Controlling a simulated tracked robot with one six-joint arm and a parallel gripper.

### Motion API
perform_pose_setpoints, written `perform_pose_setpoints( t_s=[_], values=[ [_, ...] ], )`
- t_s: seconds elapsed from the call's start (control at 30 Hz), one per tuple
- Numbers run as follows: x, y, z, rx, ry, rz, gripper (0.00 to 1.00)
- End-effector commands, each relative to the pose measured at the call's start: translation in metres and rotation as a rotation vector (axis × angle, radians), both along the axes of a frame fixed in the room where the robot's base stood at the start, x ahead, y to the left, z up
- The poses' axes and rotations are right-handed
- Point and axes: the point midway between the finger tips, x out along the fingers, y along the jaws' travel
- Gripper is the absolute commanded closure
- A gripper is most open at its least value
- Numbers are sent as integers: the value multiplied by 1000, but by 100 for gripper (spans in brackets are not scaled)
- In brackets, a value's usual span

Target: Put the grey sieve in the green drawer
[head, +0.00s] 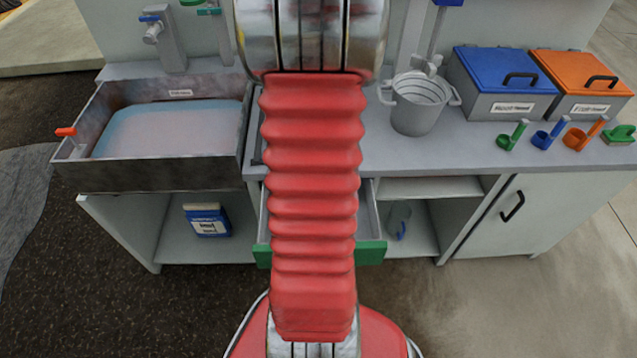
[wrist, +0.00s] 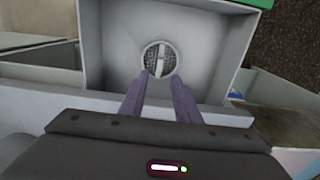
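The green drawer is pulled open; its green front edge (head: 371,252) shows on both sides of my red arm in the head view. The wrist view looks down into its grey interior, with a strip of the green front (wrist: 262,3) at the top right. The grey sieve (wrist: 153,50), a round mesh disc with a pale bar across it, appears inside the drawer, just beyond my fingertips. My gripper (wrist: 159,76) is over the drawer with its two fingers apart and a gap between them. Whether a fingertip touches the sieve is unclear. My arm hides gripper and sieve in the head view.
A sink basin (head: 160,172) is left of the drawer. On the counter (head: 440,150) stand a grey bucket (head: 416,108), blue (head: 503,84) and orange (head: 583,85) lidded boxes, and several small coloured cups. A blue container (head: 207,221) sits on the lower shelf.

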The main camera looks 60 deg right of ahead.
Motion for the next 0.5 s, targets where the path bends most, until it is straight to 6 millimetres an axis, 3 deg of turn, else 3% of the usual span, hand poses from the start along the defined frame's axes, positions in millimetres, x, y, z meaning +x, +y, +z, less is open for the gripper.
perform_pose_setpoints(
  t_s=[0.5],
  values=[
    [6,3,4,-6,-3,15,71]
  ],
)
